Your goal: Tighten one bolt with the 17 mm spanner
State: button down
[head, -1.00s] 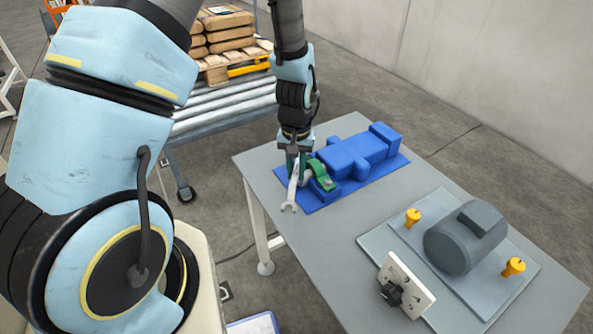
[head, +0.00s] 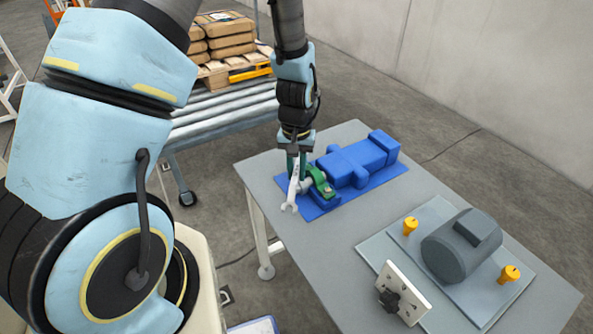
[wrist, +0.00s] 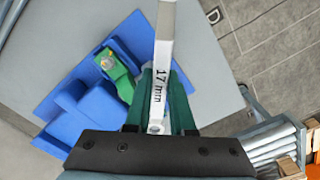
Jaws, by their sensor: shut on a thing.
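My gripper (head: 296,170) is shut on the spanner (head: 293,190), a light metal tool. In the wrist view the spanner (wrist: 160,75) shows the mark "17 mm" and runs up out of the frame between the green fingers. In the head view its open jaw hangs toward the near side. A green clamp-like part (head: 320,183) sits on the blue unit (head: 352,160), just right of the spanner. In the wrist view a bolt head (wrist: 107,63) shows on the green part (wrist: 120,78), left of the spanner. The jaw and bolt are apart.
The blue unit lies on a blue mat (head: 375,187) on the grey table (head: 300,250). Closer right are a grey motor-like cylinder (head: 460,245), two yellow knobs (head: 410,225) (head: 509,273) and a white panel (head: 405,292) with a black knob. A roller conveyor (head: 225,110) stands behind.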

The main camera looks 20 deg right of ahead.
jog(key=shift+r+p, duration=1.85)
jog(key=shift+r, duration=0.7)
